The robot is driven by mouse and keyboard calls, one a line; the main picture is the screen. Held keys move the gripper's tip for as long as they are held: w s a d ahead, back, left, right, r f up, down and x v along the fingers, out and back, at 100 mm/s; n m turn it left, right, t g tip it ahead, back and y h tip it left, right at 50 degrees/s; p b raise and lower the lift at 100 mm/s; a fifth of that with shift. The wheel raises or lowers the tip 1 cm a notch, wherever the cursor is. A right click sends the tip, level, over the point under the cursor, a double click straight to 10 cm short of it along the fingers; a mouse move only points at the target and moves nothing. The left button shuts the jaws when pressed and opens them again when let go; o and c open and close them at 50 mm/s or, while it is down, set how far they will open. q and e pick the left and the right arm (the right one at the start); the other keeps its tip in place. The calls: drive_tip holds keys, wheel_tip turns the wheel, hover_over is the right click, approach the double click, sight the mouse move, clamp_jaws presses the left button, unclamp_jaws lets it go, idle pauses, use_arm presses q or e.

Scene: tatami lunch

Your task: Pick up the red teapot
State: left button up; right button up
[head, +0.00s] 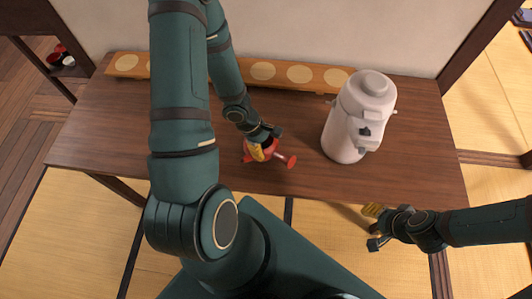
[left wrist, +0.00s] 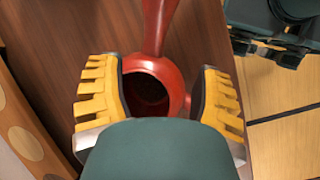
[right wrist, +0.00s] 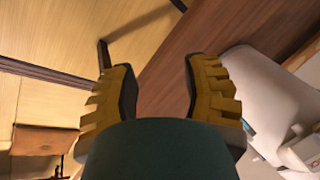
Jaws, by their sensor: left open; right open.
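The red teapot (head: 268,153) stands on the dark wooden table near its front edge. My left gripper (head: 262,146) is over it and partly hides it in the head view. In the left wrist view the teapot (left wrist: 160,70) shows its round dark opening and a handle or spout pointing up in the picture. My left gripper's open yellow fingers (left wrist: 159,92) are on either side of the teapot body; I cannot tell whether they touch it. My right gripper (head: 373,227) is open and empty, in front of the table's front edge at the right.
A white air pot (head: 344,135) stands on the table to the right of the teapot. A wooden board with pale discs (head: 230,72) lies along the back by the wall. The table (head: 110,130) is clear on the left. Tatami floor (head: 70,230) lies in front.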

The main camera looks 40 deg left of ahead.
sight(277, 154)
use_arm(q)
drive_tip(key=shift+b+x, duration=1.1)
drive_tip(key=shift+x, duration=0.6)
drive_tip(key=b+x, duration=0.4)
drive_tip(key=shift+w+f, duration=0.25)
drive_tip(key=shift+w, duration=0.15)
drive_tip(key=shift+w+d+f+b, duration=0.1)
drive_tip(key=shift+d+f+b, duration=0.05)
drive_tip(key=shift+f+b, duration=0.2)
drive_tip(key=shift+r, duration=0.1)
use_arm(e)
wheel_tip(277, 154, down, 8)
drive_tip(key=s, duration=0.1)
drive_tip(key=shift+a, duration=0.2)
use_arm(q)
clamp_jaws()
